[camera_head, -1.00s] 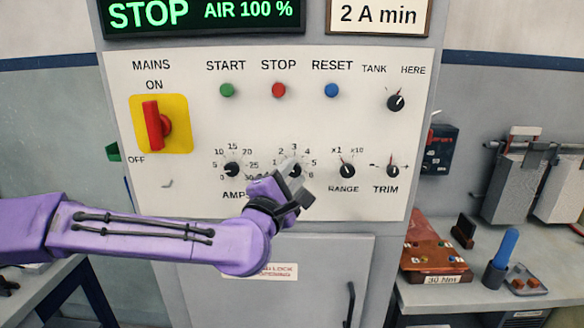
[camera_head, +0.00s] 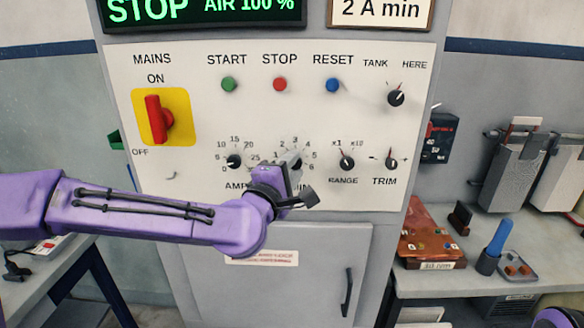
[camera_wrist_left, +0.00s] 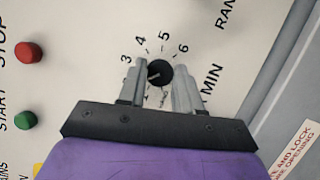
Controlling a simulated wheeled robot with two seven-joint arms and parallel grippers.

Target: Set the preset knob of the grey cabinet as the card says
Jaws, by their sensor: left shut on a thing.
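The grey cabinet (camera_head: 415,85) has a white panel with a preset knob marked MIN. In the left wrist view the black knob (camera_wrist_left: 158,72) sits between the two grey fingers of my left gripper (camera_wrist_left: 159,88), which is shut on it. The knob's pale pointer line aims left and slightly down in that view, toward the left finger. Numbers 3 to 6 show around the dial; the 2 is hidden there. In the head view my left gripper (camera_head: 292,163) covers most of the knob. My right gripper is out of view.
The AMP knob (camera_head: 233,161) is left of my gripper; the RANGE knob (camera_head: 347,162) and TRIM knob (camera_head: 391,163) are to its right. START, STOP and RESET buttons are above. A red mains switch (camera_head: 157,119) is at left. A bench (camera_head: 440,286) with objects stands at right.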

